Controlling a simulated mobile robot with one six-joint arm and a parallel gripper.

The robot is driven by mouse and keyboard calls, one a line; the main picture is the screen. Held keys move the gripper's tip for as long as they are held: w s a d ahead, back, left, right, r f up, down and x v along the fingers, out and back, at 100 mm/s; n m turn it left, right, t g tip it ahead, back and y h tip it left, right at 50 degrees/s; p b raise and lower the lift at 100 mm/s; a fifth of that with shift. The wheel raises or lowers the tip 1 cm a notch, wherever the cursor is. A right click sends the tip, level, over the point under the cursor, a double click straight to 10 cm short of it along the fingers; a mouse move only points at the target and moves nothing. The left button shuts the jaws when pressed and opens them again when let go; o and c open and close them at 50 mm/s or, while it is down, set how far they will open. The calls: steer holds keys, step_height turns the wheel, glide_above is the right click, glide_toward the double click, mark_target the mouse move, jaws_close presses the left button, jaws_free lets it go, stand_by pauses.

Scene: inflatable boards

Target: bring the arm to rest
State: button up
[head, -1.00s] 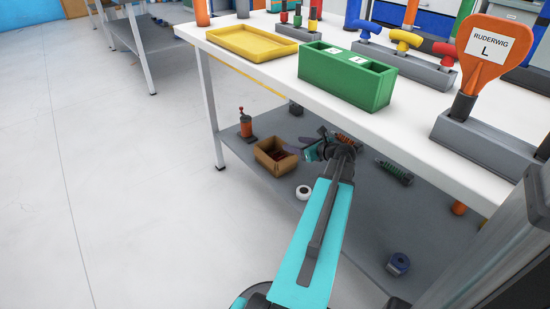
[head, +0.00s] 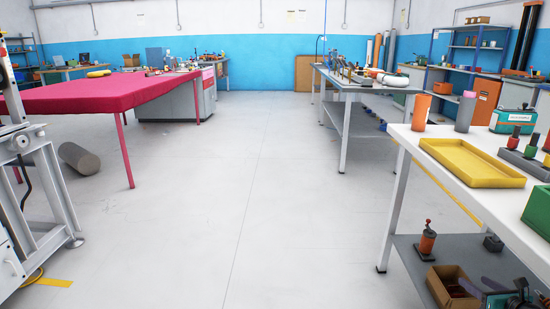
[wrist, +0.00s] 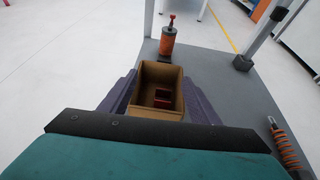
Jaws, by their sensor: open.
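My gripper (wrist: 160,80) shows in the wrist view with its two dark purple fingers spread apart and nothing held between them. Its teal body and black bar fill the bottom of that view. A small open cardboard box (wrist: 147,70) with a dark red item (wrist: 162,98) inside appears between the fingers, on the grey lower shelf (wrist: 225,75). The gap between gripper and box is hard to judge. In the head view only part of my arm's end (head: 520,296) shows at the bottom right corner, beside the box (head: 436,285). The rest of the arm is out of view.
The white workbench (head: 405,140) stands at the right with a yellow tray (head: 470,162) and a green block (head: 538,212). A pink-topped table (head: 100,92) stands at the left. The floor between is clear.

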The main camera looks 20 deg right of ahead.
steer(key=w+a+n+y+p, duration=0.5)
steer(key=w+a+p, duration=0.4)
steer(key=w+a, duration=1.15)
steer(key=a+f+n+g+y+p, duration=0.25)
steer(key=a+p, duration=0.25)
steer(key=a, duration=0.9)
steer(key=a+f+n+g+y+p, duration=0.25)
steer(key=a+p, duration=0.25)
steer(key=a, duration=1)
steer(key=s+a+f+n+g+p, duration=0.1)
steer(key=s+a+n+g+p, duration=0.4)
steer(key=s+a, duration=0.45)
steer(key=s+a+f+n+g+p, duration=0.1)
steer(key=s+a+n+g+p, duration=0.5)
steer(key=a, duration=0.6)
steer(key=s+d+n+g+h, duration=0.1)
steer(key=s+d+n+h, duration=0.2)
steer(key=s+n, duration=0.5)
steer(key=s+d+n+g+h+p, duration=0.1)
steer(key=s+d+n+h, duration=0.2)
steer(key=s+n, duration=0.5)
steer(key=shift+s+d+f+n, duration=0.15)
steer(key=shift+d+f+n, duration=0.05)
steer(key=shift+n, duration=1)
